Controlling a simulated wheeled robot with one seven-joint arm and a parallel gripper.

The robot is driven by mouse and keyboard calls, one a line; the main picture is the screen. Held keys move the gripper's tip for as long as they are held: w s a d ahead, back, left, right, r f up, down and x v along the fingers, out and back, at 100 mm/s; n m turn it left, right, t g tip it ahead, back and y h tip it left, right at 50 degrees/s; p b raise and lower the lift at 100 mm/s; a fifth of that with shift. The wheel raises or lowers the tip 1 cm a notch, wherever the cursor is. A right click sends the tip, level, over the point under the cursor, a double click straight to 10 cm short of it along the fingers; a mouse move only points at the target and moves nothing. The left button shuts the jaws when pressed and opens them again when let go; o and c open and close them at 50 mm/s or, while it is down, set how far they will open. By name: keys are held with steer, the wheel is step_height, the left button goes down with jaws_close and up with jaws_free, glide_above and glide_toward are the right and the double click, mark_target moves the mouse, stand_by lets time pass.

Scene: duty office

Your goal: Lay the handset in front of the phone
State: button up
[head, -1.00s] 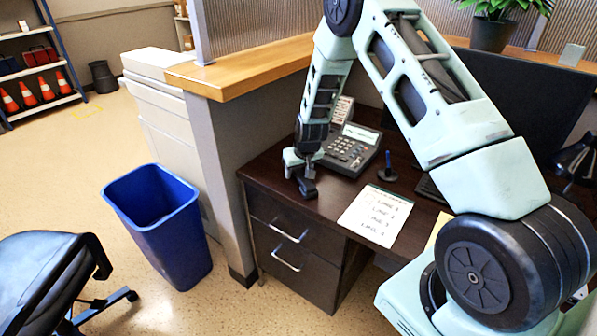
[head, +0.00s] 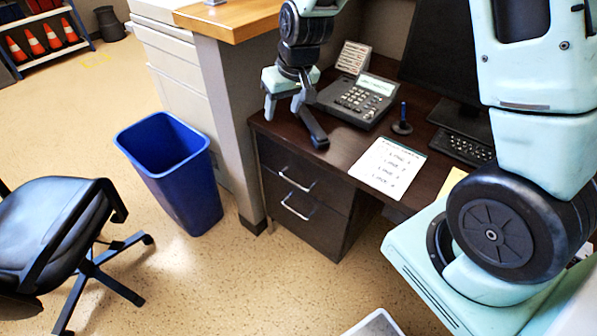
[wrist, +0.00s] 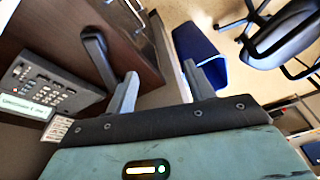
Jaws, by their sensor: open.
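The black handset (head: 313,128) lies on the dark desk near its front edge, just in front of and left of the phone (head: 357,98). The phone's base stands on the desk with its keypad and lit display facing up. In the wrist view, the handset (wrist: 98,56) lies left of both fingers, apart from the phone (wrist: 47,90). My gripper (head: 286,108) is open and empty beside the handset, at the desk's left front corner. Its spread fingers (wrist: 160,72) show in the wrist view. I cannot tell whether the near finger touches the handset.
A printed sheet (head: 386,166), a pen in a stand (head: 402,122), a keyboard (head: 462,146) and a monitor (head: 440,60) are to the right on the desk. A blue bin (head: 170,170) and an office chair (head: 65,235) stand on the floor at left.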

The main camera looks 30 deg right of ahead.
steer(key=s+a+r+n+g+y, duration=0.1)
steer(key=s+a+r+n+g, duration=0.3)
steer(key=s+a, duration=0.85)
steer(key=s+a+r+n, duration=0.1)
steer(key=s, duration=0.7)
steer(key=s+r+n+h, duration=0.1)
steer(key=s+r+n, duration=0.1)
steer(key=s, duration=0.6)
steer(key=shift+s+a+t, duration=0.3)
steer(key=shift+s+a, duration=0.1)
